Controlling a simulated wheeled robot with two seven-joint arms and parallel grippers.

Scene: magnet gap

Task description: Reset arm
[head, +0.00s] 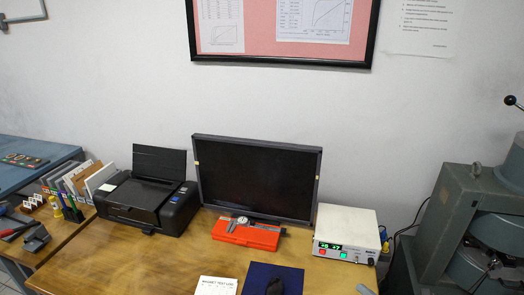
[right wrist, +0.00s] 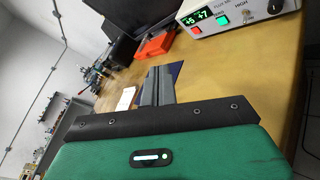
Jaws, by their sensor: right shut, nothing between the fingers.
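My right gripper (head: 275,287) shows as a small dark shape at the bottom edge of the head view, over the dark blue mat (head: 257,272). In the right wrist view its grey fingers (right wrist: 157,86) are together with nothing between them, and the blue mat (right wrist: 177,70) shows just beyond them. Whether the fingertips touch the mat I cannot tell. My left gripper is in neither view.
A white card (head: 216,285) lies left of the mat. Behind stand an orange case with a dial caliper (head: 247,234), a dark monitor (head: 258,178), a printer (head: 148,200) and a white meter box (head: 345,233). A grey machine (head: 465,225) stands at the right.

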